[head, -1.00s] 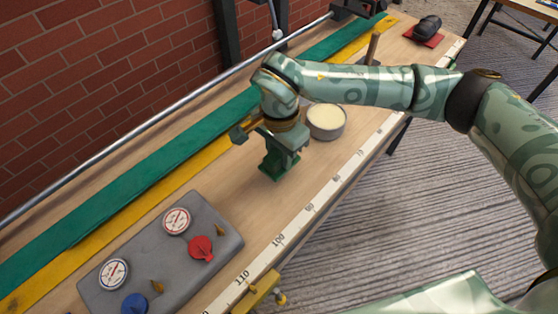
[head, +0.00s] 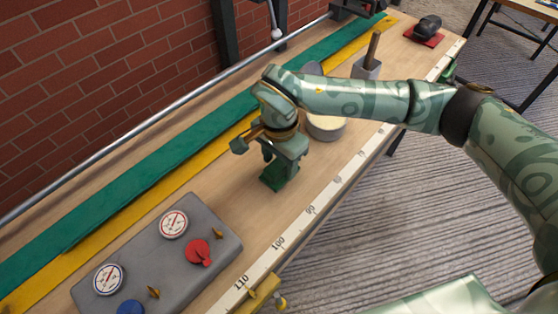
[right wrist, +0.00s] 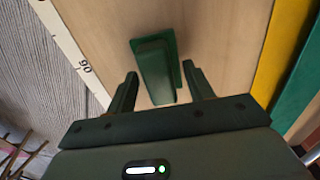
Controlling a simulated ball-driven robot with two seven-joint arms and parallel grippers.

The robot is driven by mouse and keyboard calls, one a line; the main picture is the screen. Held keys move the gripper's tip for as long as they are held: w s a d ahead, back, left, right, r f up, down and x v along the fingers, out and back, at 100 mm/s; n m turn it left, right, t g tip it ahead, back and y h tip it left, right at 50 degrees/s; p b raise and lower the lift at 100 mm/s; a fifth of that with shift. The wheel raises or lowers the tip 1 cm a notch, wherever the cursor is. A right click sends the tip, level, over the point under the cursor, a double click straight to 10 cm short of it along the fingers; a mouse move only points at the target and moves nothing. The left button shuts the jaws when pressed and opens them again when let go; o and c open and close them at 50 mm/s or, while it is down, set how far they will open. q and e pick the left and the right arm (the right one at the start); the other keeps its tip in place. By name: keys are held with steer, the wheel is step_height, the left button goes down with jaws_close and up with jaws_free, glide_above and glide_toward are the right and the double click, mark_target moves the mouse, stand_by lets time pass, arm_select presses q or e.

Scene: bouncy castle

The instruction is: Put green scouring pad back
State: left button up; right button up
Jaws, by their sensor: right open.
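The green scouring pad (head: 279,180) lies on the wooden bench below my right gripper (head: 282,160). In the right wrist view the pad (right wrist: 153,68) shows as a flat green plate with a raised green block on it. My right gripper (right wrist: 161,72) is open. Its fingers show to either side of the block in that view, with gaps to both, and nothing is held. In the head view the hand hides part of the pad. My left gripper is not in view.
A grey panel (head: 152,262) with dials and knobs lies nearer on the bench. A round tub (head: 325,127) stands just behind the hand. A grey block with a wooden handle (head: 367,67) stands farther back. A white scale (head: 310,210) runs along the front edge. Teal and yellow strips line the back.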

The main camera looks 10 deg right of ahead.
mark_target(279, 162)
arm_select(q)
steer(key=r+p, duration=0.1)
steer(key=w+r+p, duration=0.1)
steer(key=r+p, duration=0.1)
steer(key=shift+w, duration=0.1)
arm_select(e)
step_height(279, 162, up, 12)
steer(key=shift+f, duration=0.25)
